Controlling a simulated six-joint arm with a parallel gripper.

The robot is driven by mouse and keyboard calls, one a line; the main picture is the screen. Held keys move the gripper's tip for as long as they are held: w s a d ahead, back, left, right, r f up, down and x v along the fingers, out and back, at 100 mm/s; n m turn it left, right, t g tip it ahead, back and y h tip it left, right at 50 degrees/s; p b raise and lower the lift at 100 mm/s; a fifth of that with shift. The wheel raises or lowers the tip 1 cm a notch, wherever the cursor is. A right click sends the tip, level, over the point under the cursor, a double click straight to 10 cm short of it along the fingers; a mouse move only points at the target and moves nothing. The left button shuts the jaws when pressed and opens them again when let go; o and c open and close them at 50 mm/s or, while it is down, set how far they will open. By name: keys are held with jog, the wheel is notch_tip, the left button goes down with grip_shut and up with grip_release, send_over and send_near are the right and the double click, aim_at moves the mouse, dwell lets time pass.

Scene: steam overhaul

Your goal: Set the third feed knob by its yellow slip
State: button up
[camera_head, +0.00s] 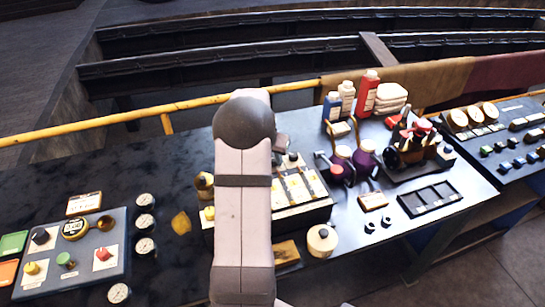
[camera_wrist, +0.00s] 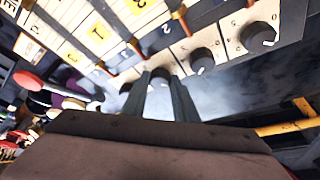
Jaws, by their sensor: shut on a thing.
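The feed panel (camera_head: 322,206) stands on the dark bench, with yellow slips (camera_head: 297,186) on its pale face. In the wrist view several slips (camera_wrist: 100,35) show, one reading like a 1. A row of dark round knobs on pale numbered plates runs along the panel edge: one at the right (camera_wrist: 258,37), one beside it (camera_wrist: 202,61). My gripper (camera_wrist: 163,78) is shut on the third knob from the right (camera_wrist: 160,77), which shows between the fingertips. Its pointer is mostly hidden. In the head view my arm hides the fingers and part of the panel.
A grey control box (camera_head: 85,270) and round gauges (camera_head: 145,222) lie to the left. A round cream pot (camera_head: 322,240) stands in front of the panel. Purple jars (camera_head: 364,158) and bottles (camera_head: 367,92) stand right. A yellow rail (camera_head: 90,122) runs behind the bench.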

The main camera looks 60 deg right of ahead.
dwell(0.3)
jog(key=o, duration=1.1)
jog(key=shift+c, duration=0.2)
jog(key=shift+r, duration=0.1)
jog(key=b+v, duration=0.2)
jog(key=v, duration=0.5)
jog(key=shift+b, duration=0.35)
jog(key=shift+a, duration=0.1)
